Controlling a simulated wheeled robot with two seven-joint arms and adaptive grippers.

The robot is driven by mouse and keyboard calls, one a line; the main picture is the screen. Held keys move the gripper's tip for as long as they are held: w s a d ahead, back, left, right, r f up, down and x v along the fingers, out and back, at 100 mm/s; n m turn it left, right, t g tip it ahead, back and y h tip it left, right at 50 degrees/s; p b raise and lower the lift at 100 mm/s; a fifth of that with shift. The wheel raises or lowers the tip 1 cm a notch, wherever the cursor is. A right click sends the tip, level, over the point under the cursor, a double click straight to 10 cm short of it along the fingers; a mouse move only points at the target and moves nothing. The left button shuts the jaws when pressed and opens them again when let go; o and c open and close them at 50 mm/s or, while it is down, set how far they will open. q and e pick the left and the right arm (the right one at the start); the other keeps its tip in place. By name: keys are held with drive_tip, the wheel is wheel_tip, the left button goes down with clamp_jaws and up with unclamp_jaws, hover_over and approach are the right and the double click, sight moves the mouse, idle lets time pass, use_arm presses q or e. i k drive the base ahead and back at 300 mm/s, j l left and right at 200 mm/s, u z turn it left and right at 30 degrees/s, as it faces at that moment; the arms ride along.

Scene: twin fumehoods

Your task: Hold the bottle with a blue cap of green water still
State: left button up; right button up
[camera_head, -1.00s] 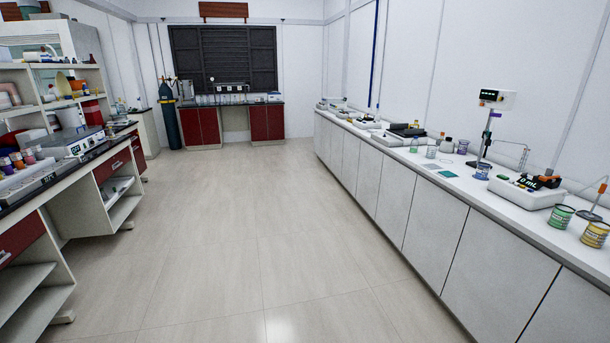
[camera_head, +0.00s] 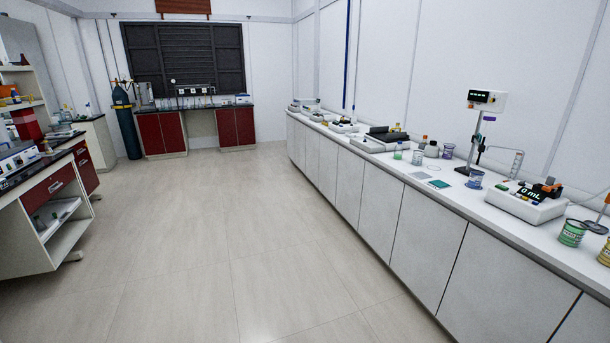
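I cannot make out a bottle with a blue cap and green water for certain. A small container with green contents (camera_head: 398,151) stands on the right counter, too small to tell its cap. A larger green container (camera_head: 572,232) stands nearer on the same counter; it looks like an open beaker, and I see no blue cap on it. Neither of my grippers is in view.
A long white counter (camera_head: 433,203) runs along the right wall, carrying a stand with a display (camera_head: 487,99) and a white device (camera_head: 526,206). A lab bench (camera_head: 50,186) is at left; a dark gas cylinder (camera_head: 126,124) stands at the back. The floor between is clear.

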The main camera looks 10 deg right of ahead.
sight(398, 149)
drive_tip(key=i+z, duration=0.25)
drive_tip(key=i, duration=0.2)
drive_tip(key=i+z, duration=0.45)
drive_tip(key=i, duration=0.55)
drive_tip(key=i+z, duration=0.1)
drive_tip(key=i, duration=0.6)
drive_tip(key=i+j+z, duration=0.15)
drive_tip(key=i, duration=0.55)
drive_tip(key=i+j+z, duration=0.2)
drive_tip(key=i, duration=0.3)
drive_tip(key=i+j+z, duration=0.25)
drive_tip(key=i, duration=0.25)
drive_tip(key=j, duration=0.1)
